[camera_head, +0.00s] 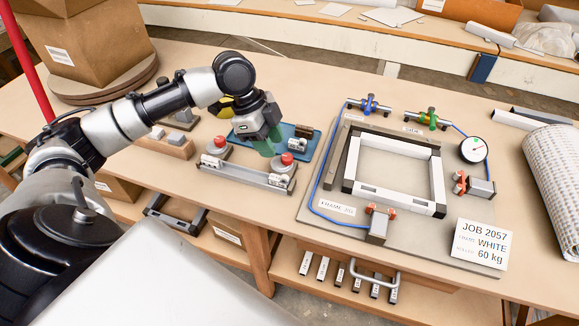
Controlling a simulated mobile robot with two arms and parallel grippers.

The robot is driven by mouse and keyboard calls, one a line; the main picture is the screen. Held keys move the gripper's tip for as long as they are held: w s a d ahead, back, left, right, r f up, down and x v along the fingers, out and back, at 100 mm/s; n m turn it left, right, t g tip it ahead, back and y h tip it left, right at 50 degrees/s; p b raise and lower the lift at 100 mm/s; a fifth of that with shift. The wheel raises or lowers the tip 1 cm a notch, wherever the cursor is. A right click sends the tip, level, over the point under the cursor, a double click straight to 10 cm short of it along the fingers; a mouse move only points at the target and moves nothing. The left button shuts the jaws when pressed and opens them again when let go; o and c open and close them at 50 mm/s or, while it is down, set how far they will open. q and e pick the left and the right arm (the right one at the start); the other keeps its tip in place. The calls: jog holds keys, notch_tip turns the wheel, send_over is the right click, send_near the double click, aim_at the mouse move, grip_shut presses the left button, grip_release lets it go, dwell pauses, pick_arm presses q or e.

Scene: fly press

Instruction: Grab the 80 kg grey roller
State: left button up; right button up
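My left gripper (268,145) points down over the blue tray (303,150) in the middle of the bench. Greenish finger-like parts show below its dark body, but I cannot tell whether they are open or shut, or on anything. A small dark piece (304,131) lies on the tray, right of the gripper. A yellow and black thing (222,106) shows behind the gripper. No roller is readable as the grey 80 kg one. The job card (482,244) reads JOB 2057, WHITE, 60 kg. My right gripper is out of view.
A grey two-button bar (246,175) with red knobs stands in front of the tray. The frame jig (325,200) with a rectangular frame and clamps is to the right. Several small labelled pieces (340,275) sit below the bench edge. A cardboard box (84,42) is at back left.

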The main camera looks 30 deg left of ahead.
aim_at(286, 176)
pick_arm(q)
jog(key=x, duration=0.4)
jog(key=shift+s+d, duration=0.1)
jog(key=shift+s, duration=0.3)
jog(key=shift+w+d+f, duration=0.1)
jog(key=shift+f, duration=0.2)
jog(key=x, duration=0.4)
jog(key=shift+f, duration=0.35)
jog(key=shift+d+f, duration=0.1)
jog(key=shift+f, duration=0.2)
jog(key=c, duration=0.3)
grip_shut()
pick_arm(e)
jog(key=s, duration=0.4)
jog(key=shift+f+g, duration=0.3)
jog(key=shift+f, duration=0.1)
pick_arm(q)
jog(key=shift+r, duration=0.15)
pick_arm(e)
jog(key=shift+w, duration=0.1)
